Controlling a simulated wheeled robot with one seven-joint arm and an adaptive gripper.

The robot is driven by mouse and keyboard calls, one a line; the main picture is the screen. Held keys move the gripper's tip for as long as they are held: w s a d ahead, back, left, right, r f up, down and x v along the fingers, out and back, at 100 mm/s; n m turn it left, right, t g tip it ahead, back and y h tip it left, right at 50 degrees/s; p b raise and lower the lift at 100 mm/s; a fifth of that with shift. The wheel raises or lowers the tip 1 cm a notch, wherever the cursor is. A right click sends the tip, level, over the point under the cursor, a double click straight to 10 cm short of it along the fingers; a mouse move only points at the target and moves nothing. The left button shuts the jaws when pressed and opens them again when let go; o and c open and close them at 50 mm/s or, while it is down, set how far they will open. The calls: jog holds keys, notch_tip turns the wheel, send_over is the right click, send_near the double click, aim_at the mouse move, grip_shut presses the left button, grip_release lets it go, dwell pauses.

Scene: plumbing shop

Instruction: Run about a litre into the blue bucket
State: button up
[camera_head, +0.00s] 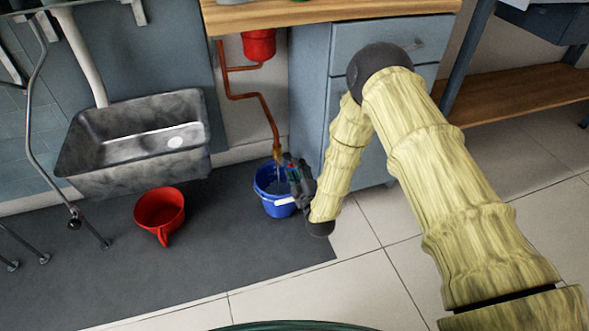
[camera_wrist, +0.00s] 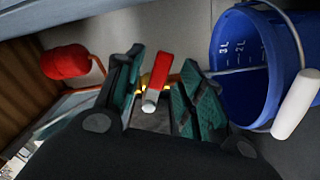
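The blue bucket (camera_head: 266,205) stands upright on the grey mat, below a brass tap (camera_head: 278,151) at the end of a copper pipe. In the wrist view the bucket (camera_wrist: 287,95) shows at the right, with litre marks inside and a white grip on its handle. A pale patch shows inside it in the head view; I cannot tell the water level. My gripper (camera_head: 295,172) is beside the tap, at the bucket's right rim. In the wrist view my gripper (camera_wrist: 161,65) is open, with its fingers either side of the red tap lever (camera_wrist: 157,78) and gaps visible.
A red jug (camera_head: 160,212) stands on the mat to the left. A metal sink (camera_head: 135,145) is behind it. The copper pipe (camera_head: 262,98) runs down from a red vessel (camera_head: 259,45) under the worktop. Blue-grey drawers (camera_head: 310,100) stand close behind my arm.

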jog(key=shift+x, duration=1.2)
grip_shut()
